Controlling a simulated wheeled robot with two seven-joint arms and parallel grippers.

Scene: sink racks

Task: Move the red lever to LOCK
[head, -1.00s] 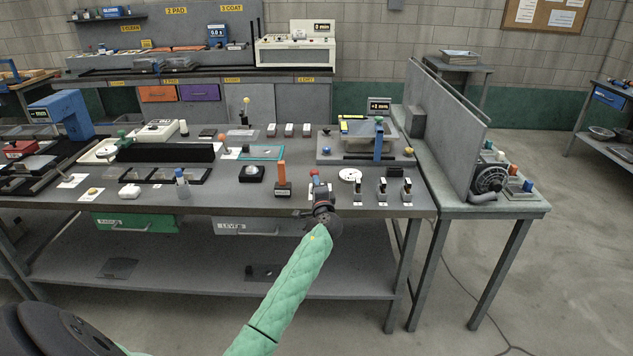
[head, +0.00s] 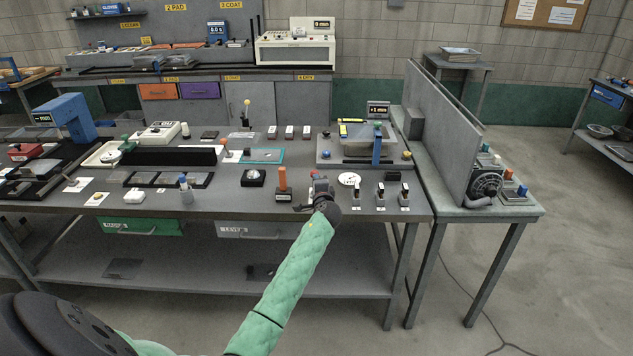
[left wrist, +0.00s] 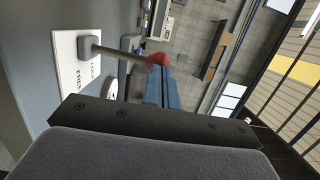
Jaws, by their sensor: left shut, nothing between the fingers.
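The red lever shows in the left wrist view as a red knob (left wrist: 158,60) on a grey stem, rising from a white plate (left wrist: 66,62) with printed lettering. One word looks like FREE; the rest is hard to read. My left gripper (left wrist: 160,82) is shut and empty, its blue-grey fingertips right at the knob; whether they touch it I cannot tell. In the head view my left gripper (head: 319,186) is at the bench's front edge, and it and the wrist hide most of the lever and its plate. My right gripper is not in view.
An orange upright block (head: 282,180) stands just left of my gripper. A white disc (head: 349,179) and several small black-and-white switches (head: 380,193) stand to its right. The grey bench (head: 230,203) is crowded behind. A drawer labelled LEVER (head: 257,230) is below the edge.

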